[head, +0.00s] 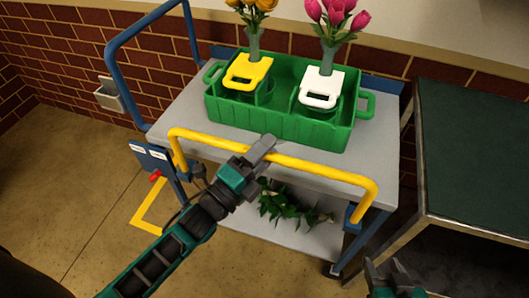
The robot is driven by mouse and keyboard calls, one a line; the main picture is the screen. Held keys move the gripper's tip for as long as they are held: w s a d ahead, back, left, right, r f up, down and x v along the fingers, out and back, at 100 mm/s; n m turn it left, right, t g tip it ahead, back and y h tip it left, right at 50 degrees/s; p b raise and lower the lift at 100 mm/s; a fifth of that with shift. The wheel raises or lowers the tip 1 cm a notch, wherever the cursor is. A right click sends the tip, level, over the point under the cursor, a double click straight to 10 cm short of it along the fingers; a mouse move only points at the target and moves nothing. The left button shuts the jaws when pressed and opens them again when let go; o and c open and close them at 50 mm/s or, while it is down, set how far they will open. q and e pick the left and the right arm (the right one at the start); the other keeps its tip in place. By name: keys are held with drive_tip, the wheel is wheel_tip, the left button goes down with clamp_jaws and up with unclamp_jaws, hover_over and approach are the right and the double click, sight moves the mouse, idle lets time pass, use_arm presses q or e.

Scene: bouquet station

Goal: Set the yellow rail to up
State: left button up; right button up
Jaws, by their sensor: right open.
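The yellow rail (320,172) runs along the near side of the cart. It stands raised on its two end posts, above the edge of the cart top. My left gripper (262,150) is at the left-middle part of the rail, with a grey finger lying across it. The other finger is hidden, so I cannot tell whether the jaws are closed around the rail. My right gripper (388,272) is open and empty at the bottom right, below and right of the cart and apart from the rail.
A green crate (325,134) on the cart top (195,118) holds yellow and pink flowers in two carriers. A blue handle (122,85) rises at the cart's left end. Green leaves (290,205) lie on the lower shelf. A dark green table (475,150) stands close on the right.

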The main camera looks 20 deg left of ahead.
use_arm(q)
drive_tip(key=shift+f, duration=0.1)
drive_tip(key=shift+s+a+f, duration=0.2)
drive_tip(key=shift+s+a, duration=0.05)
drive_tip(key=shift+s, duration=0.25)
drive_tip(key=v, duration=1.1)
drive_tip(key=shift+s+a+r+b, duration=0.15)
drive_tip(key=shift+s+b, duration=0.15)
drive_tip(key=shift+s, duration=0.05)
drive_tip(key=shift+w, duration=0.1)
drive_tip(key=f+n+g+y, duration=0.2)
drive_tip(key=f+n, duration=0.1)
drive_tip(key=n, duration=0.4)
drive_tip(key=f+n+g+y+p, duration=0.1)
drive_tip(key=f+n+g+y, duration=0.1)
drive_tip(key=n, duration=0.5)
drive_tip(key=f+n+g+y, duration=0.2)
drive_tip(key=f+n+g, duration=0.1)
drive_tip(key=f+n, duration=0.2)
drive_tip(key=shift+a+f+n+g+p, duration=0.1)
drive_tip(key=shift+f+n+g+p, duration=0.1)
drive_tip(key=shift+n, duration=0.35)
drive_tip(key=shift+a+f+n+g+p, duration=0.1)
drive_tip(key=shift+n+p, duration=0.1)
drive_tip(key=shift+n, duration=0.35)
